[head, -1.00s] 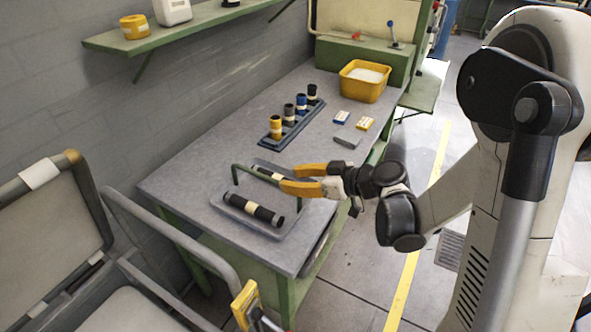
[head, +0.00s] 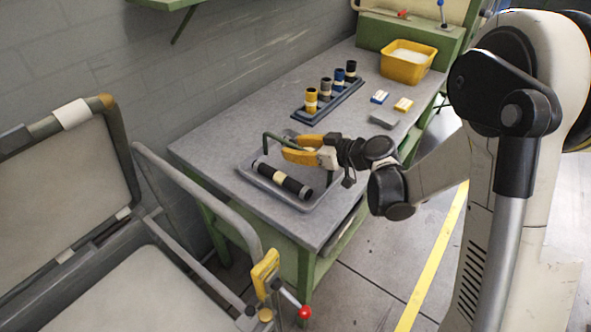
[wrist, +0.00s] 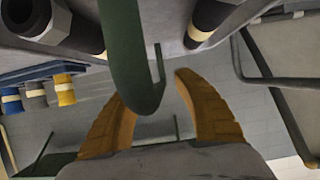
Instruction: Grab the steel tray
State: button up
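The grey steel tray (head: 247,173) lies near the close end of the workbench. It has a raised green handle (head: 266,145) and carries dark rollers with cream bands; the front roller (head: 282,180) is plain to see, the back one mostly hidden by my gripper. My gripper (head: 287,148) has yellow fingers and is at the handle, above the tray. In the wrist view the fingers (wrist: 152,90) are spread, with the green handle (wrist: 130,60) between them. A gap shows between the handle and the right finger. Contact with the left finger is unclear.
Behind the tray stands a dark rack (head: 330,100) of several colored cylinders. A hinged grey case (head: 150,290) is at the left front. A wall borders the bench.

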grip_shut()
jog(key=shift+r, duration=0.2)
